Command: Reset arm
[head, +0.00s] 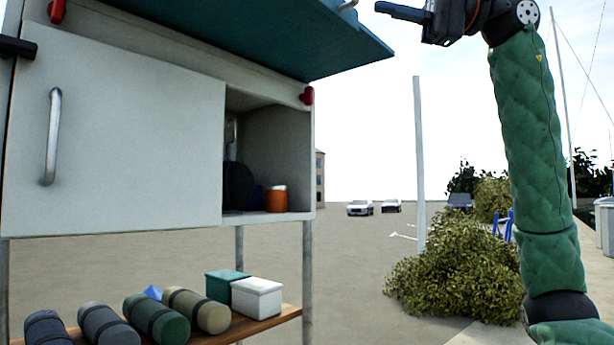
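My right arm rises on the right side of the head view in a green quilted sleeve. My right gripper (405,13) is at the top edge, pointing left, beside the raised teal door of the cabinet. One dark finger shows and the rest is cut off by the frame, so I cannot tell its opening. I see nothing held in the visible part. My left gripper cannot be made out. A short dark piece (18,47) shows at the far left edge, and I cannot tell what it is.
A white cabinet (130,120) with a raised teal door (270,35) fills the left. Its open right part holds an orange jar (276,199) and dark items. Below, a wooden shelf (262,323) carries several rolls and two boxes (257,298). A pole (419,165) and bush (460,265) stand beyond.

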